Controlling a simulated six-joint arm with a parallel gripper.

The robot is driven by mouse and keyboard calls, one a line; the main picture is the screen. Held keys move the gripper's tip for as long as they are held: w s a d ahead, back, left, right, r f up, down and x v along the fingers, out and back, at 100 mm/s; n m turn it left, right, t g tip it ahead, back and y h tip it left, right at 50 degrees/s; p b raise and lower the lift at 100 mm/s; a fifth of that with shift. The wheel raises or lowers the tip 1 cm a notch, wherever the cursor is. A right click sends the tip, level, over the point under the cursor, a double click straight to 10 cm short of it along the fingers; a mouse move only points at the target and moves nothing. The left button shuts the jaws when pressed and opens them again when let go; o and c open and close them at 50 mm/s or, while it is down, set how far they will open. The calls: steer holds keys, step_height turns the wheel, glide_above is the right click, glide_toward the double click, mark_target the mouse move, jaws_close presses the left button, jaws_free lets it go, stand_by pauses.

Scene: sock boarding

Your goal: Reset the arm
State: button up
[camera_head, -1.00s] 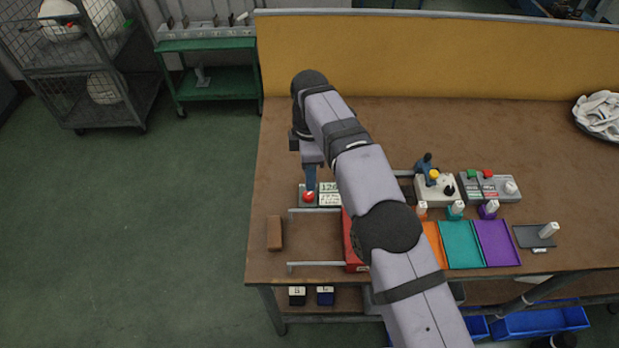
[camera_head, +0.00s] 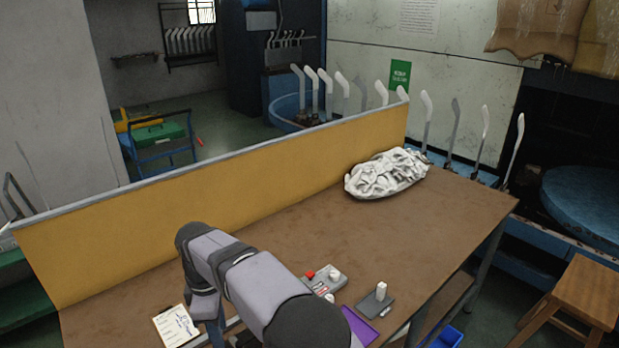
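My arm reaches in from the bottom of the head view and lies over the left part of the brown table (camera_head: 300,235). Its far end bends downward near the yellow panel. My gripper (camera_head: 214,330) hangs below that end at the bottom edge of the picture. Only a small dark part of it shows, and its fingertips are cut off. I cannot tell whether it is open or shut, or whether it touches anything.
A clipboard (camera_head: 175,325) lies left of my gripper. A grey control box (camera_head: 325,280), a dark plate with a white peg (camera_head: 375,300) and a purple tray (camera_head: 358,326) are right of my arm. A white sock pile (camera_head: 388,172) sits at the far right. The yellow panel (camera_head: 130,240) borders the back.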

steer(key=d+r+m, duration=0.1)
steer(key=d+m, duration=0.9)
steer(key=d, duration=1.2)
steer(key=s+d+f+m, duration=0.1)
steer(key=s+d+m, duration=0.4)
steer(key=s+d, duration=0.3)
steer(key=s+d+f+m, duration=0.2)
steer(key=s+d+m, duration=0.3)
steer(key=s+d, duration=0.3)
steer(key=shift+d+f, duration=0.3)
